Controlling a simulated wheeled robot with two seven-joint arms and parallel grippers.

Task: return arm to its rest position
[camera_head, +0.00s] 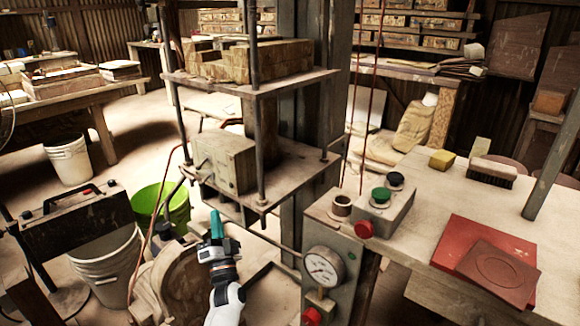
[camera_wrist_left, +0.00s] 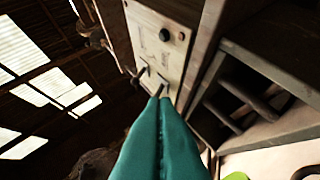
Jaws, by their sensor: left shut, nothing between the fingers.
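My left gripper (camera_head: 216,222) shows at the lower middle of the head view, with teal fingers pointing up, in front of the press. In the left wrist view its two teal fingers (camera_wrist_left: 160,105) lie together, shut and empty. Beyond the fingertips is the press's control box (camera_wrist_left: 160,50), with a dark knob and two small levers. The fingertips overlap one lever in that view; whether they touch it I cannot tell. The same box (camera_head: 225,160) is on the press shelf in the head view. My right gripper is in neither view.
A pressure gauge (camera_head: 324,266) stands right of my left gripper. A button box (camera_head: 383,208) with green and black buttons is on the right bench, near a red mat (camera_head: 470,250) with a brown tile (camera_head: 499,271). A green bucket (camera_head: 160,203) and white buckets (camera_head: 105,255) are at left.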

